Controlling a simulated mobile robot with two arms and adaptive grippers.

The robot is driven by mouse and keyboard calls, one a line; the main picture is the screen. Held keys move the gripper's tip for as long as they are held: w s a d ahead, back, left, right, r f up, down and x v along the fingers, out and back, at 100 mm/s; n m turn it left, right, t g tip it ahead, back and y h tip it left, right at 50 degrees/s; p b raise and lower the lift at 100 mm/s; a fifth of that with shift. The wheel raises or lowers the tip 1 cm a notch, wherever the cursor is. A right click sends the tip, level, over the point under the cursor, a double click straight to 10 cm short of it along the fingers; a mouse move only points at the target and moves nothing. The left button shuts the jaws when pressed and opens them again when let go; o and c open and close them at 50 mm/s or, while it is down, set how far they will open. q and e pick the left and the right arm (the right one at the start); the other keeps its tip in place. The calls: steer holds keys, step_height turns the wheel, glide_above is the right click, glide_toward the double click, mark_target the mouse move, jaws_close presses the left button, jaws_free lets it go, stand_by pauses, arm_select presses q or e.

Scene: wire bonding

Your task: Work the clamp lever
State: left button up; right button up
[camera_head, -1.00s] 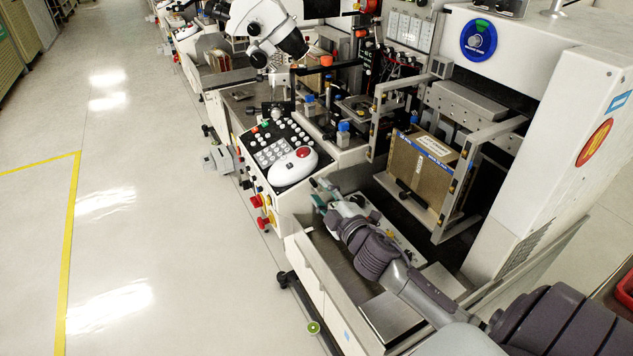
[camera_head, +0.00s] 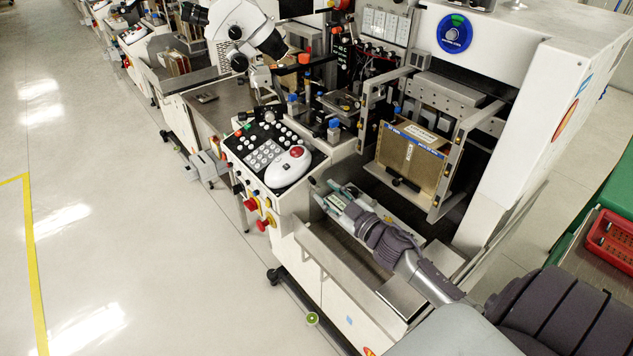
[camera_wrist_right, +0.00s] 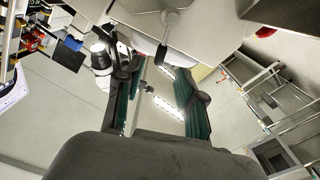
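My right gripper (camera_head: 325,192) is over the front ledge of the machine, beside the control panel. It looks open and empty; in the right wrist view its two teal-padded fingers (camera_wrist_right: 158,95) stand apart with only background between them. A lever-like grey rod with a round end (camera_wrist_right: 169,18) hangs beyond the fingertips in that view, apart from them. In the head view a dark handle (camera_head: 404,184) sits at the foot of the brown magazine (camera_head: 408,158), right of the gripper. I cannot tell which of these is the clamp lever. My left gripper is out of view.
The control panel (camera_head: 262,152) with a white mouse-like device and red button is left of the gripper. A metal frame (camera_head: 447,182) surrounds the magazine. A red crate (camera_head: 612,240) stands at the far right. The floor at left is clear.

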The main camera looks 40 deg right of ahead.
mark_target(314, 182)
steer(key=w, duration=0.4)
steer(key=shift+a, duration=0.1)
steer(key=shift+w, duration=0.5)
steer(key=shift+a, duration=0.1)
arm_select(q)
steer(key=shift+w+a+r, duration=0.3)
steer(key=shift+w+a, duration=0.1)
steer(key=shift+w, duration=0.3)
arm_select(e)
jaws_close()
